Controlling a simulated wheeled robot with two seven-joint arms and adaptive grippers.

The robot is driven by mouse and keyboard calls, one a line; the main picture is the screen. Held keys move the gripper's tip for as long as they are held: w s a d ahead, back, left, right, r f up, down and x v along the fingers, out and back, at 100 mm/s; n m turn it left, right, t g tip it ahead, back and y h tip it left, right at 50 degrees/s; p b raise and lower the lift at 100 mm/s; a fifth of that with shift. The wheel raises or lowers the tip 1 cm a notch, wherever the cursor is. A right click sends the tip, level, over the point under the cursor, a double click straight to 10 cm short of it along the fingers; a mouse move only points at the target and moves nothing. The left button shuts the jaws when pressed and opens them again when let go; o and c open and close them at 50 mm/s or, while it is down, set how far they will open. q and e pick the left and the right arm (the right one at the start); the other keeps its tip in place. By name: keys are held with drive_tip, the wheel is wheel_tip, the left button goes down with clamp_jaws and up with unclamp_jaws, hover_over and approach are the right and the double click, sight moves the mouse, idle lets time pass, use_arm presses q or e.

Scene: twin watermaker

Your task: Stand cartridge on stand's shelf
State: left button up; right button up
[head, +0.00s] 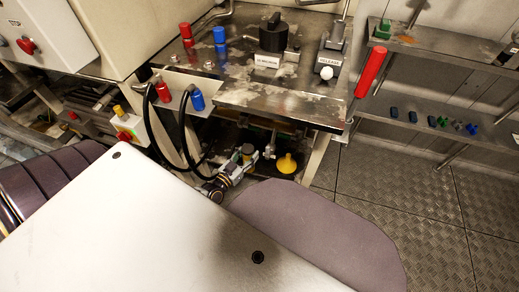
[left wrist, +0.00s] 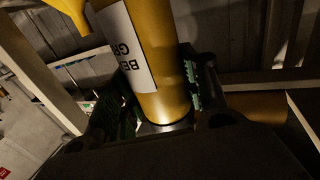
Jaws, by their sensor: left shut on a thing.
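The cartridge (left wrist: 158,45) is a yellow cylinder with a white label, partly readable, in the left wrist view. My left gripper (left wrist: 160,95) is shut on it, with a green-lined finger on each side. My right gripper is not in view.
A yellow funnel (head: 287,163) is right of my left gripper. Black hoses (head: 183,130) hang on its left. The bench's front edge (head: 280,103) is above it. A side rack (head: 435,122) holds small coloured parts. The floor (head: 400,200) at right is clear.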

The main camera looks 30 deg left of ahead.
use_arm(q)
drive_tip(key=w+b, duration=0.2)
drive_tip(key=w, duration=0.6)
drive_tip(key=shift+d+b, duration=0.3)
drive_tip(key=shift+d, duration=0.05)
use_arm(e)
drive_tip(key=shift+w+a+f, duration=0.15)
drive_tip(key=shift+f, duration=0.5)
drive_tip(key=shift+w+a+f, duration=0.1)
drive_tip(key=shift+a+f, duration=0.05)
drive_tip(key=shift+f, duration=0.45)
use_arm(q)
wheel_tip(320, 180, down, 3)
drive_tip(key=b, duration=0.3)
drive_tip(key=shift+f, duration=0.2)
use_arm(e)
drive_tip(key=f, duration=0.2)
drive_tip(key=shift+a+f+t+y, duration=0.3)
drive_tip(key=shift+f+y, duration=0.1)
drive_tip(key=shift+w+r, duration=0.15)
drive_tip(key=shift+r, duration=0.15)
